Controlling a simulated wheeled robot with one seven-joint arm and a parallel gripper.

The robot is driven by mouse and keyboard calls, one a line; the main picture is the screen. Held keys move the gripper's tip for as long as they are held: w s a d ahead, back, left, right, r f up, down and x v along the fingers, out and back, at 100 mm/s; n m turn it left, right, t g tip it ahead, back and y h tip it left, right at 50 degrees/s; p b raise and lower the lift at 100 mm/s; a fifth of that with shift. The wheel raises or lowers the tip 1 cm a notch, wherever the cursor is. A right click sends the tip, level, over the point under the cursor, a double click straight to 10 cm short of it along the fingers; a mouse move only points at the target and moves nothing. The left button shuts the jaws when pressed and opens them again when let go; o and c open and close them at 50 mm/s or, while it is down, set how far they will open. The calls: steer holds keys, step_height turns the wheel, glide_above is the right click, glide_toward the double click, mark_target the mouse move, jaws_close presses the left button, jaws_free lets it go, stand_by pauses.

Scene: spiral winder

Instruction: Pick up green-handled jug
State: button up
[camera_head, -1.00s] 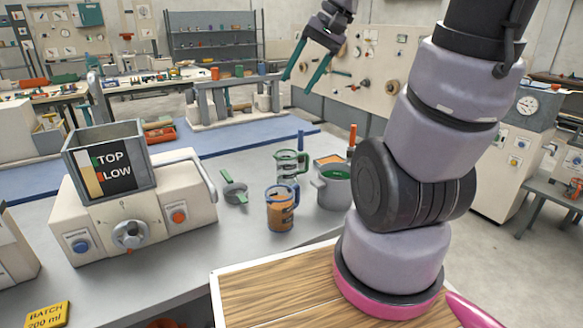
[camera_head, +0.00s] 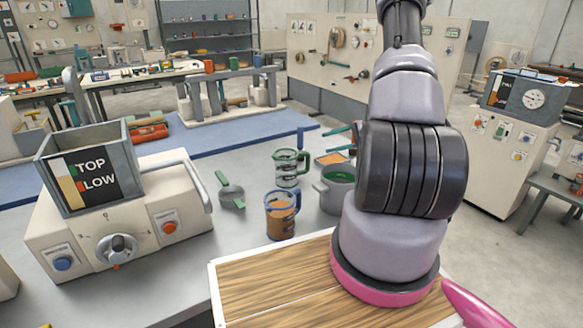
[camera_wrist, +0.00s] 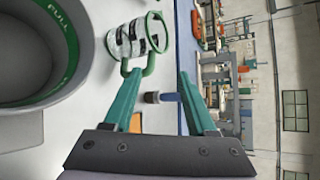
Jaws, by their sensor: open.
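The green-handled jug (camera_head: 289,168) is a clear jug with a green rim and handle and dark marks. It stands upright on the grey bench, behind the blue-handled jug (camera_head: 281,214) that holds brown contents. In the wrist view the green-handled jug (camera_wrist: 127,40) appears sideways at upper left, ahead of the left fingertip. My gripper (camera_wrist: 159,74) is open and empty, its teal fingers spread. In the head view the teal fingers (camera_head: 341,138) show to the right of the jug, above the grey pot; my arm hides the rest of the gripper.
The grey pot (camera_head: 333,195) with green inside stands right of the jugs and looms large in the wrist view (camera_wrist: 82,50). An orange-filled tray (camera_head: 330,158) and a blue post (camera_head: 300,138) are behind. A green-handled scoop (camera_head: 231,194) lies left, near the machine (camera_head: 130,225).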

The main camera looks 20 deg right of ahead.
mark_target(305, 154)
steer(key=shift+m+t, duration=0.3)
steer(key=shift+t, duration=0.1)
steer(key=w+a+f, duration=0.2)
steer(key=w+f, duration=0.1)
steer(key=w+a+f, duration=0.2)
steer(key=a+f, duration=0.1)
steer(key=shift+w+a+f, duration=0.15)
steer(key=shift+w+a, duration=0.05)
steer(key=shift+w, duration=0.2)
steer(key=shift+w+a+f, duration=0.2)
steer(key=shift+w+a, duration=0.1)
steer(key=shift+w, duration=0.1)
jaws_close()
stand_by(0.7)
